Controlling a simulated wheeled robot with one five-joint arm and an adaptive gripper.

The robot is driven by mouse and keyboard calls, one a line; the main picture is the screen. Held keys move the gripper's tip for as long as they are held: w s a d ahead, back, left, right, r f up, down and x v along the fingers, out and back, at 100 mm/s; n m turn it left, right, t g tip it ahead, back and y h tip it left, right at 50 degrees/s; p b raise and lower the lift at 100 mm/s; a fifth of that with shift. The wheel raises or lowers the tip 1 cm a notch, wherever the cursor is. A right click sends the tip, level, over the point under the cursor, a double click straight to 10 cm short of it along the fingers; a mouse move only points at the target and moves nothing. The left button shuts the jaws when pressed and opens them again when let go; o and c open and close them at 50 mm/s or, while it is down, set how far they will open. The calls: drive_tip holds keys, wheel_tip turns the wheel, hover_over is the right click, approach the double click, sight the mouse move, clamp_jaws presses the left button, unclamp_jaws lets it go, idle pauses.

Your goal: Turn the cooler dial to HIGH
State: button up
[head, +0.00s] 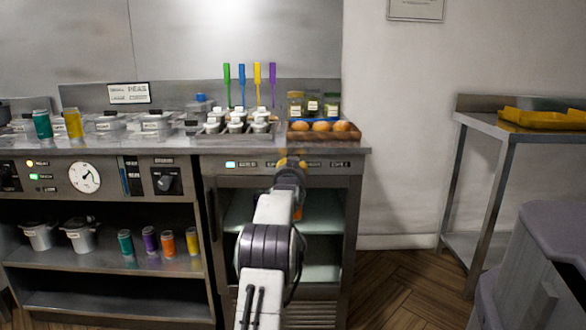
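The cooler (355,200) is the steel unit under the counter, with shelves inside. Its top control strip (335,164) has a small lit blue display (231,165) at the left and several small labels too blurred to read. My gripper (291,162) is in front of the middle of this strip, its yellowish tips close to it. I cannot tell whether it touches anything or whether its fingers are apart. No cooler dial shows clearly; the part of the strip behind my gripper is hidden.
Above my gripper, a tray (350,137) of round brown items and several jars stand at the counter's edge. A side table (485,125) stands right; the floor between is clear.

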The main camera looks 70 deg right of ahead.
drive_tip(key=shift+r, duration=0.2)
drive_tip(key=o, duration=1.2)
drive_tip(key=shift+f, duration=0.15)
drive_tip(key=shift+v, duration=5.95)
